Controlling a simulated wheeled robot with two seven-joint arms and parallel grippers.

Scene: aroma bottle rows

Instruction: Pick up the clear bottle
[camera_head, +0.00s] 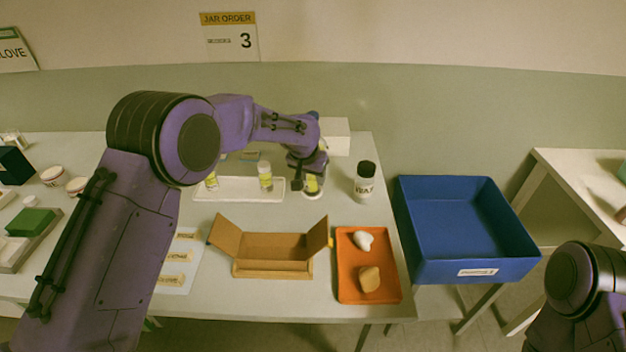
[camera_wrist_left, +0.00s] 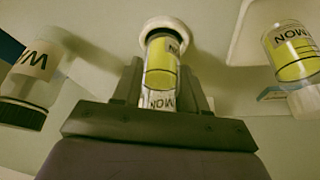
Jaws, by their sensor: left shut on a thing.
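My right gripper is out of view.
A black-lidded jar (camera_head: 364,184) stands close right of the held bottle. The open cardboard box (camera_head: 272,268) and an orange tray (camera_head: 346,288) with two lumps are nearer. A blue bin (camera_head: 455,225) is at the right. A white box (camera_head: 336,137) stands behind.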

